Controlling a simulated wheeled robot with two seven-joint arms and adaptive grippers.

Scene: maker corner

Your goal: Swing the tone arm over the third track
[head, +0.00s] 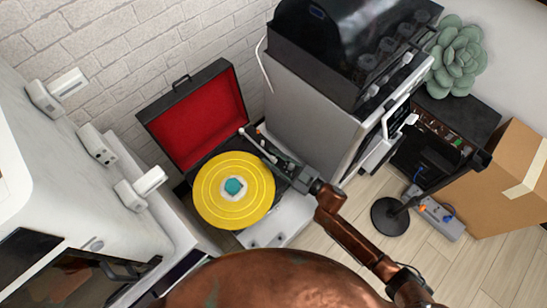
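A record player with an open red-lined lid (195,115) holds a yellow record (211,206) with ring lines and a teal centre (233,187). The pale tone arm (251,139) shows at the record's upper right edge, slanting towards my gripper. My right gripper (268,154), on a copper-brown arm from the lower right, is at the tone arm, beside the record's right edge. Its dark fingers overlap the tone arm in this view, so I cannot tell whether they grip it or are open. The tone arm's other end is partly hidden there. My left gripper is not in view.
A grey cabinet with a black appliance (345,50) stands right of the player. A white unit with handles (100,145) stands at left. A black round-based stand (390,215), a cardboard box (500,185) and a green succulent (455,60) are at right.

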